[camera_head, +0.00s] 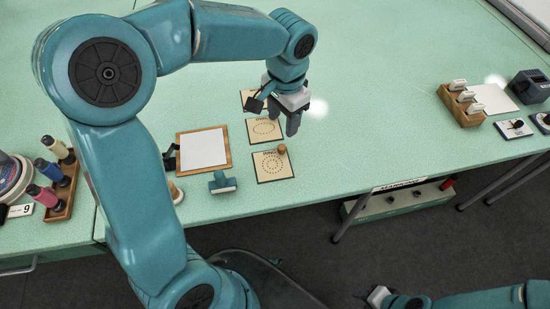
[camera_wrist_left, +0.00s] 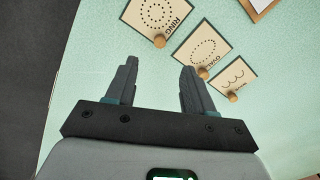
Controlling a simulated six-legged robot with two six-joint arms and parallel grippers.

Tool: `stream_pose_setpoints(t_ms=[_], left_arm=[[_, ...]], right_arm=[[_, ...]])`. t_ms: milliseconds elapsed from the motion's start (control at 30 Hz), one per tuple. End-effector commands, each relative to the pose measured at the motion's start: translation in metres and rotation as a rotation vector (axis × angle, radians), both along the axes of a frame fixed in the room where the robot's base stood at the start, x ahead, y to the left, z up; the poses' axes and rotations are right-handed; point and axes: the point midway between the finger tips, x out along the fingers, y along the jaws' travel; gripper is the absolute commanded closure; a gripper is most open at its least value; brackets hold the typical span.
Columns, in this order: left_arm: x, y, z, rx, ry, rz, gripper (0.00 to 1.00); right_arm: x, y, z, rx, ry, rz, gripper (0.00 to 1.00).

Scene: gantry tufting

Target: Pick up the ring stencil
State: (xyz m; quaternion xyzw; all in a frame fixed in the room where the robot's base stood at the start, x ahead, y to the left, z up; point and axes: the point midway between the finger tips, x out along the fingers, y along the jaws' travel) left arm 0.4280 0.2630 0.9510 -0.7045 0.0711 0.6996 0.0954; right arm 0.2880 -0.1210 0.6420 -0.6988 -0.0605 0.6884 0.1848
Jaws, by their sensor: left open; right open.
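The ring stencil (camera_head: 273,167) is a tan card with a dotted ring and a small wooden knob, flat on the green table, nearest the front edge of three cards. It also shows in the left wrist view (camera_wrist_left: 151,17), labelled RING, at the top beyond the fingers. The oval stencil (camera_head: 265,131) lies just behind it. A third card (camera_head: 252,93), with a wavy dotted line, is partly hidden by my left arm. My left gripper (camera_head: 291,126) is open and empty above the table, right of the oval card. My right gripper (camera_head: 378,297) is at the bottom edge, away from the table.

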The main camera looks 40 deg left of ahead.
Motion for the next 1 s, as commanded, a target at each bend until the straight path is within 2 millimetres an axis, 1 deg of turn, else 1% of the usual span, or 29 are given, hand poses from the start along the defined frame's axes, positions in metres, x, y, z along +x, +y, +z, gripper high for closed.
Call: stream_pose_setpoints(t_ms=[33,100,200,433,600,700,800,967,1000], left_arm=[[-0.001,0.0,-0.014,0.001,0.005,-0.001,0.47],[-0.001,0.0,-0.029,0.0,0.006,-0.001,0.47],[0.0,0.0,-0.045,0.001,0.003,-0.001,0.47],[0.002,0.001,-0.063,0.0,0.002,0.0,0.47],[0.003,0.002,-0.092,0.0,0.004,0.0,0.47],[0.004,0.003,-0.104,0.001,0.003,0.0,0.47],[0.005,0.003,-0.108,0.001,0.0,-0.001,0.47],[0.005,0.003,-0.108,0.001,-0.001,-0.001,0.47],[0.005,0.003,-0.108,0.001,-0.001,0.0,0.5]], right_arm=[[0.0,0.0,-0.003,0.0,0.0,0.0,0.57],[0.0,0.0,-0.004,0.0,0.0,0.0,0.57],[0.0,0.0,-0.005,0.0,0.0,0.0,0.57],[0.0,0.0,-0.006,0.0,0.0,0.0,0.57],[0.0,0.0,-0.007,0.0,-0.001,0.0,0.57],[0.0,0.0,-0.007,0.0,0.0,0.0,0.57],[0.0,0.0,-0.008,0.0,0.0,0.0,0.57],[0.0,0.0,-0.007,0.0,0.0,0.0,0.57],[0.0,0.0,-0.007,0.0,0.0,0.0,0.57]])
